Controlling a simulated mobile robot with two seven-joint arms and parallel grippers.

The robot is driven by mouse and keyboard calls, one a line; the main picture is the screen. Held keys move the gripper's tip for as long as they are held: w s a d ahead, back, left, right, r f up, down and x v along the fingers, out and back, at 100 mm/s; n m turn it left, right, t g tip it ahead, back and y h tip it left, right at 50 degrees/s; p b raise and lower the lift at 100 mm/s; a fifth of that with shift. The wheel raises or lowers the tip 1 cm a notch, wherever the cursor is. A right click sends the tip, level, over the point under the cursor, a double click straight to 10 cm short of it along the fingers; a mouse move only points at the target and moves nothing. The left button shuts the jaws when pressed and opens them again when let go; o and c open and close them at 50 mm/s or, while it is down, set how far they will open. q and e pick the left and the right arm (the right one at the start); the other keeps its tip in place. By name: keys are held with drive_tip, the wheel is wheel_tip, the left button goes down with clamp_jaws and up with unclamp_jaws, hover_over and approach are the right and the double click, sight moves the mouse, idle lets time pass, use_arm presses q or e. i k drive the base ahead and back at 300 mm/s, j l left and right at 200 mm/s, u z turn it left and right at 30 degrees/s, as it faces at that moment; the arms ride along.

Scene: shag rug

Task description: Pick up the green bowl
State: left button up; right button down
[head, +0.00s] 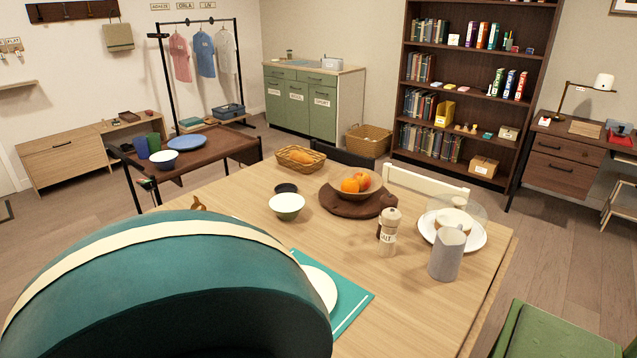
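The green bowl (287,208), green outside and pale inside, stands upright on the light wooden dining table (420,325). It is near the table's middle, just in front of a small dark dish (285,188). Nothing is touching the bowl from above, and its inside looks empty. Neither of my grippers is in view.
A large teal rounded shape with a cream band hides the table's near left. A fruit bowl (343,189) on a dark round board, a salt shaker (388,236), a grey pitcher (447,257) and a bread basket (300,160) surround the bowl. A white plate (318,287) lies nearer.

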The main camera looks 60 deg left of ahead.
sight(287, 206)
drive_tip(key=k+j+z, duration=0.2)
drive_tip(key=j, duration=0.15)
drive_tip(key=j+z, duration=0.2)
drive_tip(key=k+j+z, duration=0.2)
drive_tip(key=j, duration=0.2)
drive_tip(key=k+j+z, duration=0.15)
drive_tip(key=k+j, duration=0.15)
drive_tip(key=j, duration=0.15)
drive_tip(key=k+j+z, duration=0.15)
drive_tip(key=k+j, duration=0.45)
drive_tip(key=j, duration=0.2)
drive_tip(key=k+j+z, duration=0.1)
drive_tip(key=k+j, duration=0.25)
drive_tip(key=j, duration=0.1)
